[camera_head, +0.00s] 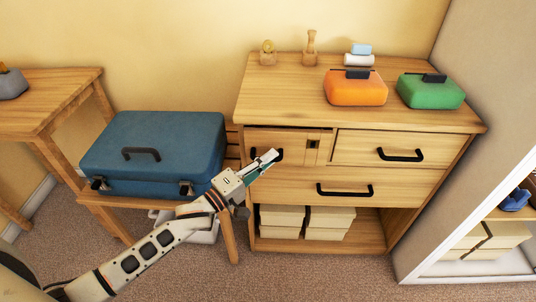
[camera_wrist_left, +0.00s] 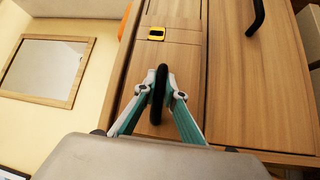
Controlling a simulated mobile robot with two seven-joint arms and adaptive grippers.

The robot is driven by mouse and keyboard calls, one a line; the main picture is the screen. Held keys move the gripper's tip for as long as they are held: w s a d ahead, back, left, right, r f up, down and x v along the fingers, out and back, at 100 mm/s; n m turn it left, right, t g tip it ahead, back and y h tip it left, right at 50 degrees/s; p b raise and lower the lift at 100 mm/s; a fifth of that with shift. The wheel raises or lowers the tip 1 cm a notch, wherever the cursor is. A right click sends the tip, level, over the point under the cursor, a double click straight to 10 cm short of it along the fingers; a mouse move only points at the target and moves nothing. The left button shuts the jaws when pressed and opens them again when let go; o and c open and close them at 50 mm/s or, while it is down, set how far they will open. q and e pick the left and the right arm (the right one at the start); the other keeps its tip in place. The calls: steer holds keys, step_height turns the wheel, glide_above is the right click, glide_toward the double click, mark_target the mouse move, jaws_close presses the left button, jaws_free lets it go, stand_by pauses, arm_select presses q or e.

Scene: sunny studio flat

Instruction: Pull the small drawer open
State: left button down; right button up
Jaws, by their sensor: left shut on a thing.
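The small drawer (camera_head: 290,147) is the upper left one in the wooden dresser. My left gripper (camera_head: 268,158) reaches up to this drawer from the lower left. In the left wrist view its two fingers close on either side of the black handle (camera_wrist_left: 157,98), gripping it. In the head view the gripper hides part of the handle. A thin dark gap shows along the drawer's top edge. My right gripper is not in view.
The dresser (camera_head: 290,92) also has an upper right drawer (camera_head: 375,149) and a wide lower drawer (camera_head: 340,187). Orange (camera_head: 355,92) and green (camera_head: 430,94) cases stand on top. A blue suitcase (camera_head: 155,145) lies on a stand at the left. A white shelf unit stands at the right.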

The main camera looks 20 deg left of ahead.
arm_select(q)
steer(key=s+d+p, duration=0.4)
steer(key=s+p, duration=0.1)
steer(key=s, duration=0.9)
steer(key=s+d+p, duration=0.4)
steer(key=s+p, duration=0.1)
steer(key=s, duration=0.9)
steer(key=shift+s+p, duration=0.3)
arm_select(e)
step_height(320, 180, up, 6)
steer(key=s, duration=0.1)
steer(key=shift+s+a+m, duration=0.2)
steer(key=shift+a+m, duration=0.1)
arm_select(q)
steer(key=shift+d, duration=0.1)
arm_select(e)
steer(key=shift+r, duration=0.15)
arm_select(q)
steer(key=c, duration=2.1)
jaws_free()
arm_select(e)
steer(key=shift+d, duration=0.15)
arm_select(q)
steer(key=v, duration=1.2)
